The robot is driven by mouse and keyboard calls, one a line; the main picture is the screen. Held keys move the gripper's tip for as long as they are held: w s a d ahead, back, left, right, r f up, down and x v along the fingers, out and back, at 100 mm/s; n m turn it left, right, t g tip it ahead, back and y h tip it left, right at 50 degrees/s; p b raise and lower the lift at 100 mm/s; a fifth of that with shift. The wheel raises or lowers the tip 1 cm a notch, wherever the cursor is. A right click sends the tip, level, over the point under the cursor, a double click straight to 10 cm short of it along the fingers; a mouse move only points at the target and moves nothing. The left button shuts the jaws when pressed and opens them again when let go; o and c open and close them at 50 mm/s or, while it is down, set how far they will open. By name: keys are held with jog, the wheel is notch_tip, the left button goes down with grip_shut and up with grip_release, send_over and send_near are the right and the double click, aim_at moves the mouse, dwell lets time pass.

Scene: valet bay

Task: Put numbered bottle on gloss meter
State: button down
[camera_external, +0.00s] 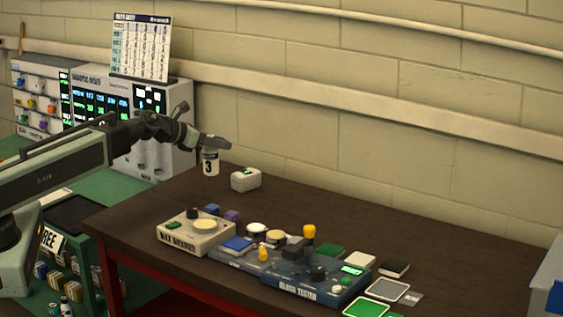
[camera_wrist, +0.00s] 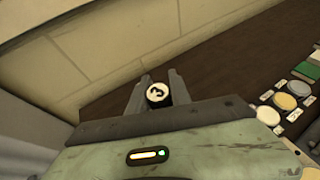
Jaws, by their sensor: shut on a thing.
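My gripper (camera_external: 212,143) is shut on a small white bottle (camera_external: 210,163) marked with a black 3. The bottle hangs upright near the table's back-left corner, left of a small white box. In the wrist view the bottle's round top (camera_wrist: 158,95), also marked 3, sits between the two fingers of my gripper (camera_wrist: 159,77). A blue device (camera_external: 315,282) whose label seems to read "GLOSS TESTER" stands at the table's front right, with a small lit screen. The small white box (camera_external: 246,180) has a green patch on top; which one is the gloss meter I cannot tell.
The dark table (camera_external: 410,240) is bare along its back. A cream device (camera_external: 195,232) labelled like "WAX WARMER" stands front left. Round tins (camera_external: 257,230), coloured blocks and flat panels (camera_external: 366,307) crowd around the blue device. A white console (camera_external: 150,150) stands behind my arm.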

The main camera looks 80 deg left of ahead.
jog(key=w+a+f+b, duration=0.1)
jog(key=w+a, duration=0.2)
jog(key=w+a+f+b, duration=0.2)
jog(key=w+a, duration=0.2)
jog(key=w+a+f+b, duration=0.2)
jog(key=w+a, duration=0.2)
jog(key=shift+w+a+f, duration=0.1)
jog(key=shift+w+a, duration=0.05)
jog(key=shift+w, duration=0.05)
jog(key=shift+r, duration=0.2)
jog(key=shift+f, duration=0.1)
jog(key=c, duration=1.2)
grip_release()
